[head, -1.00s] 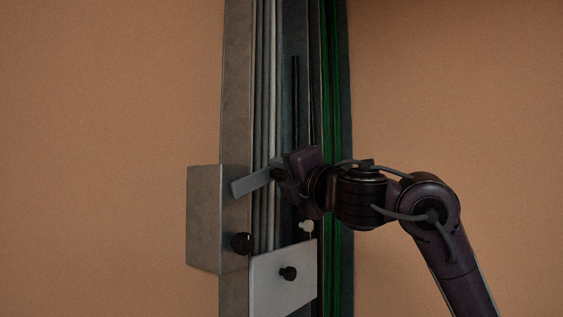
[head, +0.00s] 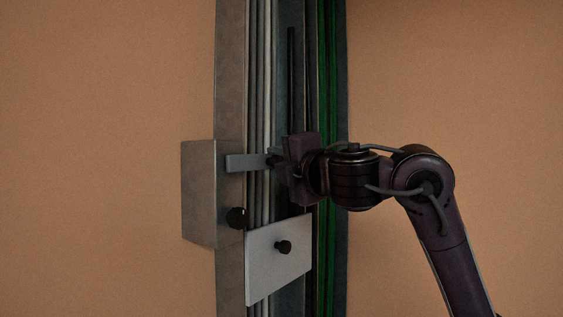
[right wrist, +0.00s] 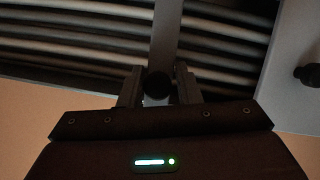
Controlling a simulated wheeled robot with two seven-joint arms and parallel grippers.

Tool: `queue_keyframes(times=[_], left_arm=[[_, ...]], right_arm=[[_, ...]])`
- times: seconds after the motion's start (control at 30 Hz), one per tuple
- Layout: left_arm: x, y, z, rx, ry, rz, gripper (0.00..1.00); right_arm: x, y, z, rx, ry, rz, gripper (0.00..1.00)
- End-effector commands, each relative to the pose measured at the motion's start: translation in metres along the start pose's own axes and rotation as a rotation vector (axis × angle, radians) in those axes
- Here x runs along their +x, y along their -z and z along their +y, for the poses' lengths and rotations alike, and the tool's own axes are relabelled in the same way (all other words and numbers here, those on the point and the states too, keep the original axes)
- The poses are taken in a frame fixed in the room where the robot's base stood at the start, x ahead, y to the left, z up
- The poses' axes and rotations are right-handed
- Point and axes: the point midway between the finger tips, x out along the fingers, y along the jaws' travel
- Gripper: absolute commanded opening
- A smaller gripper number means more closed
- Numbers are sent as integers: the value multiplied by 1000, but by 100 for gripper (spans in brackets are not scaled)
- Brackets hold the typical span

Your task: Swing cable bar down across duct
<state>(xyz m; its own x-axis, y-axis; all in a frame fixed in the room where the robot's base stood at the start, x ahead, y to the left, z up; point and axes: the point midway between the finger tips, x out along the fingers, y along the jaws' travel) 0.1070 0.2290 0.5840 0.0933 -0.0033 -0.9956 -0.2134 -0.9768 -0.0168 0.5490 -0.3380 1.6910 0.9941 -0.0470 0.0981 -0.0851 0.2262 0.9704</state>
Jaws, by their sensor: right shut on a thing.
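The cable bar (head: 245,162) is a flat grey bar lying nearly level across the duct (head: 290,90) and its grey cables (head: 262,100). Its left end reaches over the duct's left wall beside the grey box. My right gripper (head: 275,160) is at the bar's right end. In the right wrist view, the bar (right wrist: 166,38) runs away from my right gripper (right wrist: 157,92). The gripper is shut on the bar's dark round knob (right wrist: 158,84), which sits between the fingers. My left gripper is in neither view.
A grey box (head: 199,190) juts out left of the duct. A dark knob (head: 236,217) is below the bar. A pale plate (head: 279,262) with a black knob (head: 284,247) covers the duct lower down. Green cables (head: 327,240) run behind my right arm.

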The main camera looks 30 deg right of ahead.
Motion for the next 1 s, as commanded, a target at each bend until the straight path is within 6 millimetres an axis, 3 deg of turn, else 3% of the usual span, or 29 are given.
queue_keyframes(times=[0.07,0.1,0.2,0.53,0.8,1.0], left_arm=[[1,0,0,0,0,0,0],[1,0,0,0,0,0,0],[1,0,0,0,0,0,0],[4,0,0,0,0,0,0],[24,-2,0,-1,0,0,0],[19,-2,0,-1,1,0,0]], right_arm=[[2,5,-7,-17,14,10,0],[2,5,-6,-17,14,10,36],[2,4,-5,-14,12,8,46],[-5,2,-2,-8,2,3,46],[-50,4,-4,-12,1,3,46],[-69,3,-2,-15,5,3,46]])
